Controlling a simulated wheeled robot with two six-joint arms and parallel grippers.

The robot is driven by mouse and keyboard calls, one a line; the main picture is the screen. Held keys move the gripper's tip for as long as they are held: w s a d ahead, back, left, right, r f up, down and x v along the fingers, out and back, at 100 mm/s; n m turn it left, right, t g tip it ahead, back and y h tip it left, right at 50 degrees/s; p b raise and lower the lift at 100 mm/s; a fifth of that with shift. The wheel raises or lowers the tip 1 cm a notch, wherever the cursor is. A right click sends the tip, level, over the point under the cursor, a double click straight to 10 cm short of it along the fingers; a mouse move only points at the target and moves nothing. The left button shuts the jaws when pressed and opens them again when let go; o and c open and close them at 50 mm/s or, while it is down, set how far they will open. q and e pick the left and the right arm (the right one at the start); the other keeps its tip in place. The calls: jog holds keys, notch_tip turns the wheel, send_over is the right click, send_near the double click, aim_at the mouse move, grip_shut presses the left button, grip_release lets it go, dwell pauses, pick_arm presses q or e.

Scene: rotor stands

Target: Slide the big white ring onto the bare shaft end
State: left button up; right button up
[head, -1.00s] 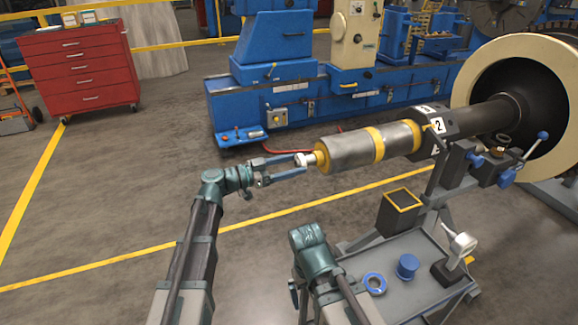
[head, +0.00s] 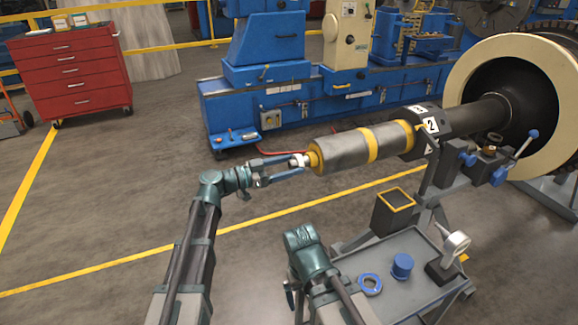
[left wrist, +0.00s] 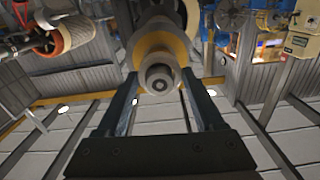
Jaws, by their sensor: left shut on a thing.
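The big white ring (head: 297,160) is at the near left end of the horizontal shaft, in front of its yellow collar (head: 313,159). My left gripper (head: 297,165) comes in from the left and is shut on the ring. In the left wrist view, the ring (left wrist: 159,66) sits between the two fingers, with a round dark-centred face (left wrist: 159,85) in its middle. The yellow collar shows behind it. I cannot tell how far the ring is over the shaft end. My right arm's wrist shows low in the head view; its fingers are not seen.
The grey rotor body (head: 345,149) runs right to a black numbered hub (head: 428,128) and a big cream-rimmed drum (head: 461,88). Below stands a grey cart (head: 405,298) with a blue ring (head: 370,284), a blue cup (head: 402,265) and a dial gauge (head: 454,245).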

pick_arm(q)
jog(key=shift+w+d, duration=0.1)
jog(key=shift+d, duration=0.15)
jog(key=shift+w+d, duration=0.25)
jog(key=shift+d, duration=0.4)
jog(key=o, duration=1.3)
jog(key=shift+v, duration=4.45)
jog(key=shift+c, duration=0.4)
